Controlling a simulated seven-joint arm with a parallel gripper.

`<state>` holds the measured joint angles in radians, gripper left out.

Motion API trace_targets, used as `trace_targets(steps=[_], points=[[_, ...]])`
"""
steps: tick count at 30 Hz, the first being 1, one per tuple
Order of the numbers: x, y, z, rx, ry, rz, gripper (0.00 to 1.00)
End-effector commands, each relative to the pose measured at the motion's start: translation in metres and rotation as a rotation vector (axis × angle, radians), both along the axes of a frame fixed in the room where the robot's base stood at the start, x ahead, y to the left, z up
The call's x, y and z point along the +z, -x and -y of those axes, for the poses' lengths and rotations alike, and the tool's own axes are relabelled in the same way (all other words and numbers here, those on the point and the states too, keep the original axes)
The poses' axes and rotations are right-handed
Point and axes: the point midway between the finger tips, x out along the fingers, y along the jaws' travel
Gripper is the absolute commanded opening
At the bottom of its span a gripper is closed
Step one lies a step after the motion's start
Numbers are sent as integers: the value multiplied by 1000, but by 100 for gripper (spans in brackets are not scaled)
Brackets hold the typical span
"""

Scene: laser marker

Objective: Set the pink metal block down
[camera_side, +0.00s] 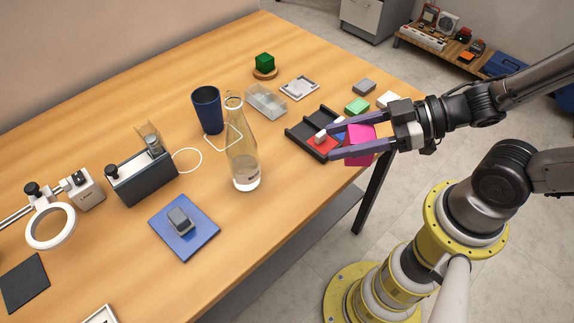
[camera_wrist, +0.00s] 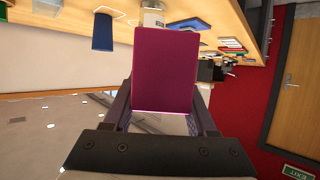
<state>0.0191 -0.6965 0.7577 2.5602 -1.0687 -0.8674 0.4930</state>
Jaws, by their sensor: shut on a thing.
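The pink metal block (camera_side: 361,152) is between the fingers of my gripper (camera_side: 338,143). My gripper is shut on it and holds it at the right-hand edge of the table, beside and partly in front of a dark tray (camera_side: 299,131). In the wrist view the block (camera_wrist: 165,70) fills the middle, with a gripper finger (camera_wrist: 120,108) along its side. I cannot tell how high the block is above the tabletop, and the block and fingers hide part of the tray.
Green (camera_side: 357,106) and grey (camera_side: 364,86) blocks lie behind my gripper. A glass flask (camera_side: 241,150), a dark blue cup (camera_side: 207,110) and a clear box (camera_side: 266,101) stand left of it. A blue pad (camera_side: 197,236) lies nearer the front. Wood between flask and tray is clear.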

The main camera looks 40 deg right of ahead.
Motion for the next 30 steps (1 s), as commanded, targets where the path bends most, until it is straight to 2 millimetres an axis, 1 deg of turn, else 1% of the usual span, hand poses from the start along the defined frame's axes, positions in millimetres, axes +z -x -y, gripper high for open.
trace_targets(steps=[2,5,11,14,15,18,22,25,30], points=[[-5,-5,-5,4,6,-8,0],[-6,-12,-8,5,-1,-5,0],[-15,-26,-16,1,5,-4,0],[-23,-40,-26,4,4,-3,0],[-27,-45,-29,4,5,-4,0],[-47,-58,-36,2,6,-7,0],[-65,-71,-44,0,6,-3,0],[-72,-78,-47,-1,3,0,0],[-79,-83,-50,-1,4,1,0]])
